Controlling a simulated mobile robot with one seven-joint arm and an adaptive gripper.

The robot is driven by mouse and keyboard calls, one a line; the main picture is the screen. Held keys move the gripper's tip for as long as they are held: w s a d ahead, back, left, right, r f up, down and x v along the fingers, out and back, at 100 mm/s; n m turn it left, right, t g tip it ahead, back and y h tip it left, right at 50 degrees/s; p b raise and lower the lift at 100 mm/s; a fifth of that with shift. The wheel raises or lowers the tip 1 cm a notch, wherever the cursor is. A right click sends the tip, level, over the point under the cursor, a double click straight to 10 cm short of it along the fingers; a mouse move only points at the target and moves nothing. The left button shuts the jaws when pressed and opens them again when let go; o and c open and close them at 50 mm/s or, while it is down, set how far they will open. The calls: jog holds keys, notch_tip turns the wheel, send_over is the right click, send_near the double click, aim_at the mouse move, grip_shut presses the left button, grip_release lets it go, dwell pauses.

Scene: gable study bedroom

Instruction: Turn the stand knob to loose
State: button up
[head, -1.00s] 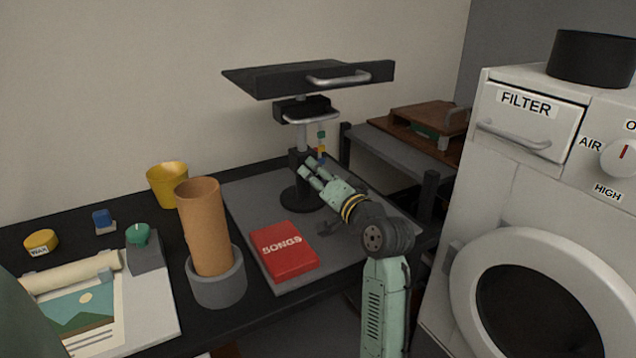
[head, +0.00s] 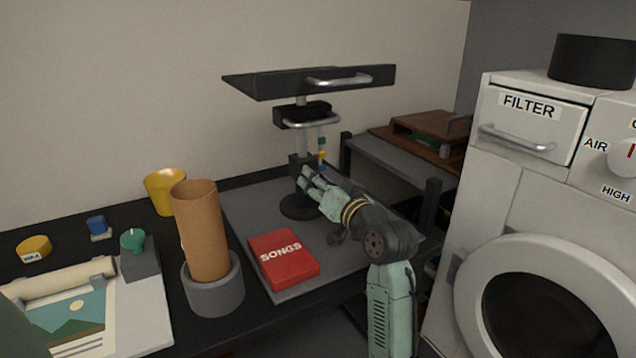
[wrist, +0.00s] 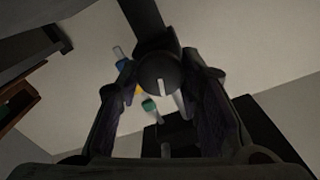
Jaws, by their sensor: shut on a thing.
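The black stand (head: 300,208) is upright on a grey mat, with a round base, a grey column and a flat dark top. The stand knob (wrist: 157,72) is dark and round with a white line on its face; the line runs nearly upright in the wrist view. My gripper (head: 304,180) is at the collar low on the column and hides the knob in the head view. In the wrist view my gripper (wrist: 160,80) has a finger on each side of the knob and is shut on it. No loose marking is readable.
A string of coloured beads (head: 322,155) hangs close beside the column, near my gripper. A red SONGS book (head: 284,259) lies in front of the base. A brown tube (head: 202,235) stands in a grey holder to the left. A white machine (head: 500,200) stands at the right.

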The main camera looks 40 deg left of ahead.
jog(key=o, duration=1.2)
jog(key=v, duration=1.2)
